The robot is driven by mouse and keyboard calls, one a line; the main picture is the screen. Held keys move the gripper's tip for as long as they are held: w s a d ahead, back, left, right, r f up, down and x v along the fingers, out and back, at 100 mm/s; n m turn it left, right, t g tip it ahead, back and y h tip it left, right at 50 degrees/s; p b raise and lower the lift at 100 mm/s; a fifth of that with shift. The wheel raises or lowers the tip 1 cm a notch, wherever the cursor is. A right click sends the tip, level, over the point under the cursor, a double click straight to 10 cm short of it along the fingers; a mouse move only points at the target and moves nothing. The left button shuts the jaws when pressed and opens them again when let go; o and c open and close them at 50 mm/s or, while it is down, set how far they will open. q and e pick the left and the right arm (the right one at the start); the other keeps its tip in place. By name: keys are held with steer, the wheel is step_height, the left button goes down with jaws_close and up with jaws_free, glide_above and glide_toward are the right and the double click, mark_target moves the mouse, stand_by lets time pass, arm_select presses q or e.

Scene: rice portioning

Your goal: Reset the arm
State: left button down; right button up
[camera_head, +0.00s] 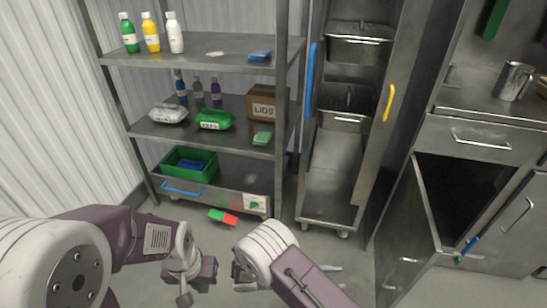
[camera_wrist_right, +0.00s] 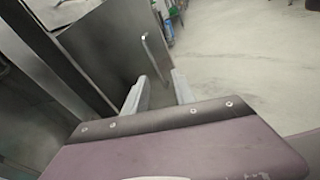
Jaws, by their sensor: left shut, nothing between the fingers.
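My left gripper (camera_head: 186,296) hangs low at the bottom of the head view, below the shelf rack. It is shut and empty; its fingers are small and partly hidden there. My right gripper (camera_head: 335,276) lies to the right of it, low over the floor in front of the tall cabinet. In the right wrist view its two pale fingers (camera_wrist_right: 159,82) stand apart with nothing between them. Neither gripper touches any object that I can see.
A metal shelf rack (camera_head: 205,133) with bottles, packs and a green crate (camera_head: 215,165) stands at the back left. A tall open cabinet (camera_head: 330,180) holds metal pans. A lower cabinet door (camera_head: 408,225) hangs open at right. A red and green object (camera_head: 224,217) lies near the rack.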

steer(key=d+r+m+g+y, duration=0.3)
steer(key=d+r+m+g, duration=0.1)
steer(key=d+r+m, duration=0.15)
steer(key=s+r+m+y, duration=0.3)
steer(key=s+m+y, duration=0.5)
steer(key=y, duration=0.2)
steer(key=w+a+m+t+y+p, duration=0.3)
steer(key=a+m+t+y+p, duration=0.1)
step_height(320, 180, up, 29)
steer(key=p, duration=2.7)
steer(key=shift+w+a+f+n, duration=0.15)
steer(key=shift+n, duration=0.2)
